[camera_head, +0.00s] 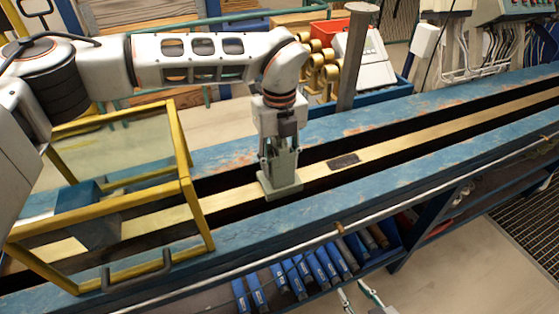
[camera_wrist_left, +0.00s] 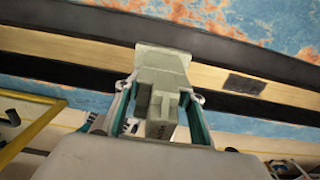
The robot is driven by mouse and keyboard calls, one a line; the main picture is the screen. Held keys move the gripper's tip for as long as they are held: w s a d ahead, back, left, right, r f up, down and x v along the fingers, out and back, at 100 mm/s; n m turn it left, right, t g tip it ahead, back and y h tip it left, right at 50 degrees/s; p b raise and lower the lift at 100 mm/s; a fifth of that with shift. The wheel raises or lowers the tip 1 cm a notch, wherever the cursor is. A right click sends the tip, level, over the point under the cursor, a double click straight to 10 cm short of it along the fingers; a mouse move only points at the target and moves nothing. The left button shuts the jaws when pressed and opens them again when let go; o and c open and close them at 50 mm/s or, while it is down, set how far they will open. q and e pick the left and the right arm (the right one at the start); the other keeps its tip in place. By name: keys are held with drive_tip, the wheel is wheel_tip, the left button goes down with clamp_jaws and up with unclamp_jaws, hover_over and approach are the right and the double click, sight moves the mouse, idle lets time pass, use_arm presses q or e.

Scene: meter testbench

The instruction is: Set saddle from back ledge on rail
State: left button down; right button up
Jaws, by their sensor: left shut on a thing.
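The grey-green saddle (camera_head: 283,188) has a wide flat base and a narrower upright part. It stands upright over the brass rail (camera_head: 228,200), left of a dark plate on that rail. I cannot tell whether its base touches the rail. My left gripper (camera_head: 279,157) points down and is shut on the saddle's upright part. The left wrist view shows the saddle (camera_wrist_left: 163,62) between the teal fingers, with its base across the rail (camera_wrist_left: 70,45). My right gripper (camera_head: 356,291) shows only its fingertips at the bottom edge, apart and empty. The blue back ledge (camera_head: 225,152) runs behind the rail.
A dark plate (camera_head: 343,161) lies on the rail to the right. A yellow frame (camera_head: 187,180) straddles the bench on the left. A grey post (camera_head: 356,60) rises behind the bench. Blue bins (camera_head: 318,268) sit on the shelf below. The rail further right is clear.

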idle(0.4)
use_arm(q)
drive_tip(key=shift+f, duration=0.25)
idle(0.5)
drive_tip(key=c, duration=1.2)
unclamp_jaws()
drive_tip(key=shift+c, duration=0.2)
drive_tip(key=shift+o, duration=0.2)
drive_tip(key=shift+f, duration=0.1)
